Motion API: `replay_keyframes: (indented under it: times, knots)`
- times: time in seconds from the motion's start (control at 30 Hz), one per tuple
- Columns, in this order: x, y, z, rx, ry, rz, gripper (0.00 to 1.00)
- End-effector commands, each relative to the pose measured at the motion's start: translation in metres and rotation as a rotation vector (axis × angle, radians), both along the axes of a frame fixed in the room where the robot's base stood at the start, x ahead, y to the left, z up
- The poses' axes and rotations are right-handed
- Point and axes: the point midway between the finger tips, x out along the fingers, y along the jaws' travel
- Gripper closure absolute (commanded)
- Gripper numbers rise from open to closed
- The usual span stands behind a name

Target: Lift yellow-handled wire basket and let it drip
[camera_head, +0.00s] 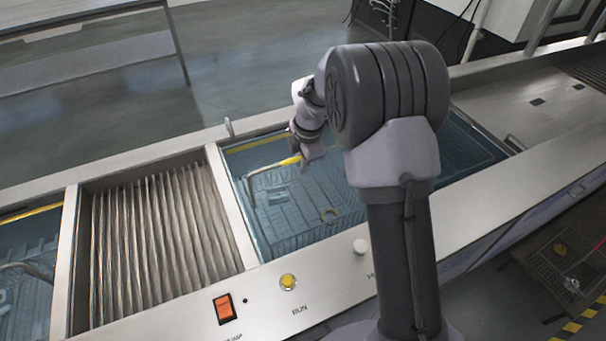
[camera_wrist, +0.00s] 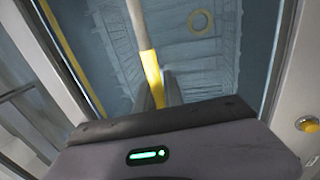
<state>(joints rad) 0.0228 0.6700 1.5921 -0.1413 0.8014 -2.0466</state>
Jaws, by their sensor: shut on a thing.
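The wire basket (camera_head: 290,216) sits under the blue liquid of the tank in the head view, with a few small parts in it, one a yellowish ring (camera_head: 329,215). Its bent handle (camera_head: 262,172) rises above the liquid and has a yellow grip (camera_head: 291,160). My gripper (camera_head: 308,158) is at that yellow grip, partly hidden by my arm. In the wrist view, my gripper (camera_wrist: 167,92) is shut on the yellow grip (camera_wrist: 152,75), with the basket (camera_wrist: 195,60) and the ring (camera_wrist: 201,22) below.
A ribbed drain section (camera_head: 160,235) lies left of the tank, with another liquid-filled tank (camera_head: 25,265) at the far left. A steel drainboard (camera_head: 540,110) is at the right. The front panel carries an orange switch (camera_head: 224,308) and a yellow button (camera_head: 288,282).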

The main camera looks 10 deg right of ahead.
Motion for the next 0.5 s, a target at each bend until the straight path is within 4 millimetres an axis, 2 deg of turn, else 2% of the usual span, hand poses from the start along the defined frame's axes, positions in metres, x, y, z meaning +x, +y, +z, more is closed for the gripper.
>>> replay_keyframes:
  times: [0.03,0.13,0.5]
  knots:
    - [0.001,0.000,0.020,0.000,-0.005,0.001,1.00]
    - [0.001,0.000,0.042,-0.001,-0.005,0.001,1.00]
    - [0.001,0.000,0.086,0.000,-0.003,0.000,1.00]
